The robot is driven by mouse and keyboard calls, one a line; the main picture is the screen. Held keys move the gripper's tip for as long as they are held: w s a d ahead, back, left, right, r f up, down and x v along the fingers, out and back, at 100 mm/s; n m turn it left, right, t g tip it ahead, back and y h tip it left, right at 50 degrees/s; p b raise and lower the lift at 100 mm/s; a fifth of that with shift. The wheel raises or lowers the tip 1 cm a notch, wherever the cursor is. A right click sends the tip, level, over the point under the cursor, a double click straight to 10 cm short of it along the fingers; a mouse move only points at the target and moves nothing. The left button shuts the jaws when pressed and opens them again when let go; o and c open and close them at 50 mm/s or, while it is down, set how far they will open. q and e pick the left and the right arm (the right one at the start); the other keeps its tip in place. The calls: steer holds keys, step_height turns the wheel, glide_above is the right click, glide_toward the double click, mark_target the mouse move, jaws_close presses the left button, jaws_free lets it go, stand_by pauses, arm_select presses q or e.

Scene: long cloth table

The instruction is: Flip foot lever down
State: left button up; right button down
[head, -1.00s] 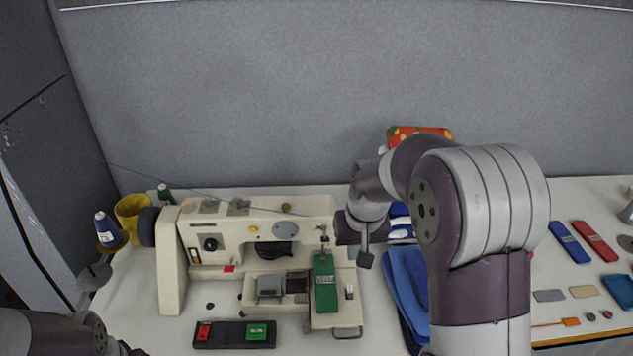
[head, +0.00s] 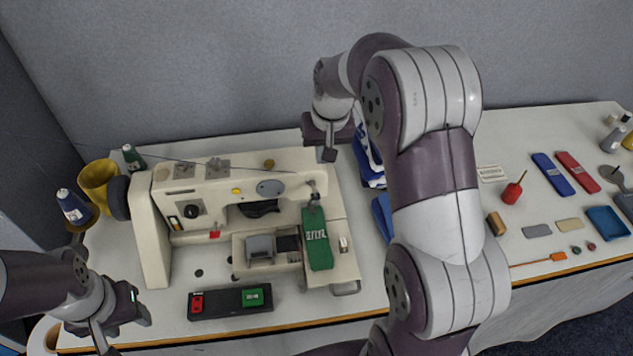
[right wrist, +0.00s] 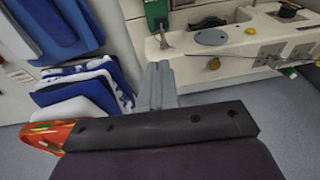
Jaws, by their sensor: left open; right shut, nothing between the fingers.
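The cream sewing machine (head: 220,205) stands on the left part of the table. A green cloth (head: 317,245) lies on its bed below the needle head (head: 313,190). The foot lever cannot be made out clearly; the area behind the head is hidden in the head view. My right gripper (head: 329,153) is shut and empty, just behind the machine's right end. Its closed fingers (right wrist: 158,85) point at the machine's back in the right wrist view, apart from the metal rod (right wrist: 163,38) beside the green cloth. My left gripper (head: 122,318) is open and empty at the table's front left.
A black pedal box (head: 230,301) with red and green buttons lies before the machine. Blue folded cloths (right wrist: 50,30) lie beside it. A yellow mug (head: 98,185) and thread cones (head: 73,205) stand left. Small tools and flat pieces (head: 537,231) cover the right side.

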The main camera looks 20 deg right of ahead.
steer(key=p, duration=0.3)
glide_above(316, 193)
steer(key=f, duration=0.9)
steer(key=shift+s+d+f, duration=0.1)
steer(key=shift+s+f, duration=0.05)
steer(key=shift+s, duration=0.15)
steer(key=shift+s+f, duration=0.3)
steer(key=shift+f, duration=0.25)
steer(key=shift+w, duration=0.1)
steer(key=shift+f, duration=0.1)
